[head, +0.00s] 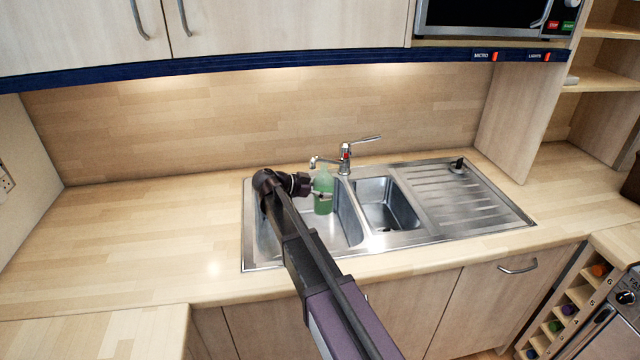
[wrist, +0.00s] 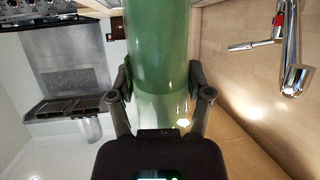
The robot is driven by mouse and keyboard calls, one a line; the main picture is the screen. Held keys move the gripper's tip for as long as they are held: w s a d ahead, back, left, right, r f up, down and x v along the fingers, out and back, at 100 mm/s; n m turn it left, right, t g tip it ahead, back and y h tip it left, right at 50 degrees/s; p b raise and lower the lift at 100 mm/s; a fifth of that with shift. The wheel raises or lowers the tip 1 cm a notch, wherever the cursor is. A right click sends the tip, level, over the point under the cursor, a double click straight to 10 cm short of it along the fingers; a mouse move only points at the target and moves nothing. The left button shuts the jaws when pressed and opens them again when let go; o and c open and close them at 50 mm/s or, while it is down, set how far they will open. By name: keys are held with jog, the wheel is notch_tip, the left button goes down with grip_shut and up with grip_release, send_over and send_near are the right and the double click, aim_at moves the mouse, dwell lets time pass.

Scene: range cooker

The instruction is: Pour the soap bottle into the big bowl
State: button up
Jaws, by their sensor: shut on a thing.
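The soap bottle (head: 323,193) is green and looks upright over the big bowl in the head view. The big bowl (head: 350,228) is the larger left basin of the steel sink. My gripper (head: 318,194) reaches the bottle from the left. In the wrist view the bottle (wrist: 157,45) fills the upper middle, and the fingers of my gripper (wrist: 160,95) press on it from both sides. My arm hides part of the big bowl. I cannot tell whether the bottle touches the bowl's floor.
A tap (head: 345,158) stands just behind the bottle and also shows in the wrist view (wrist: 291,65). The smaller basin (head: 388,205) and ribbed drainer (head: 470,200) lie to the right. The worktop (head: 140,230) on the left is clear. Wall cupboards (head: 230,25) hang above.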

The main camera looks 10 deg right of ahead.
jog(key=w, duration=0.3)
jog(key=shift+d+r+m+g, duration=0.15)
jog(key=shift+d+m+g, duration=0.15)
jog(key=shift+g, duration=0.1)
jog(key=shift+w+a, duration=0.1)
jog(key=shift+a, duration=0.05)
jog(key=w+a+f+m+t+y, duration=0.2)
jog(key=f, duration=0.1)
jog(key=shift+w+a+m+y, duration=0.1)
jog(key=shift+w+m+y, duration=0.2)
jog(key=shift+w+m, duration=0.1)
jog(key=shift+w+a+f+m+t+y+p, duration=0.2)
jog(key=shift+w+a+m+t+y+p, duration=0.25)
jog(key=shift+m+t+y, duration=0.05)
dwell(2.2)
jog(key=shift+w+a+f+m+t+y, duration=0.45)
jog(key=shift+w+m+t+y, duration=0.15)
jog(key=shift+m+t+y, duration=0.15)
dwell(3.0)
